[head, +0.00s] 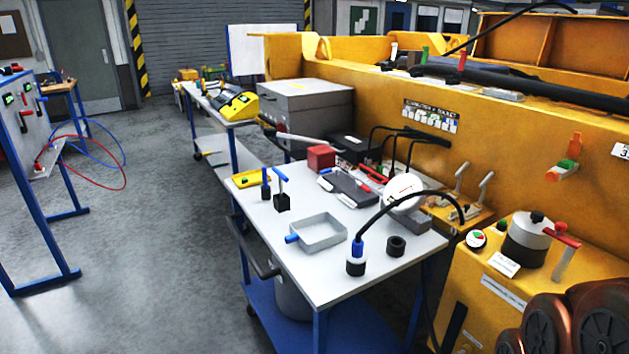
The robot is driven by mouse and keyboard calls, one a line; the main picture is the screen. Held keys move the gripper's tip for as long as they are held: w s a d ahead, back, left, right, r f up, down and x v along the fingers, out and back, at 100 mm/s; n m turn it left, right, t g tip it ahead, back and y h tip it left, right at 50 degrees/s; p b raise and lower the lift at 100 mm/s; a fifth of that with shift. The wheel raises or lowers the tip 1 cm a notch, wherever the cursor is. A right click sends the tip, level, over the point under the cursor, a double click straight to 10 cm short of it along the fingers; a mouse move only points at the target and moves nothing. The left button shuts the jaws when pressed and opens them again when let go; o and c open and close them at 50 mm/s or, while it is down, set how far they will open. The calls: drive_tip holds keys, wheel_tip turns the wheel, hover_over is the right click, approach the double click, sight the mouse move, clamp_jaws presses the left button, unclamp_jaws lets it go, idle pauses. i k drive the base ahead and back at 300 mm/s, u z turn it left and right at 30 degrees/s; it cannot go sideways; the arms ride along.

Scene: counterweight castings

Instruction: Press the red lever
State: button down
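A red lever (562,235) is at the right, on the yellow machine in front, beside a grey metal pot with a black knob (528,236). Its red bar sits on top of a pale post and tilts down to the right. A second red-orange handle (573,145) with a green part below sticks out from the yellow casting wall higher up. A small red upright piece (462,60) stands on top of the casting. I cannot tell which of these the task means. My gripper is not in view.
A white-topped blue cart (330,275) holds a grey tray (318,232), a red block (321,157), a black-and-blue plug with a cable (356,256) and a dark ring (396,246). Brown rollers (600,325) fill the lower right corner. Open floor (150,240) lies left of the cart.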

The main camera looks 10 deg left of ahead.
sight(359, 183)
drive_tip(key=u, duration=0.3)
drive_tip(key=i, duration=0.95)
drive_tip(key=u, duration=0.05)
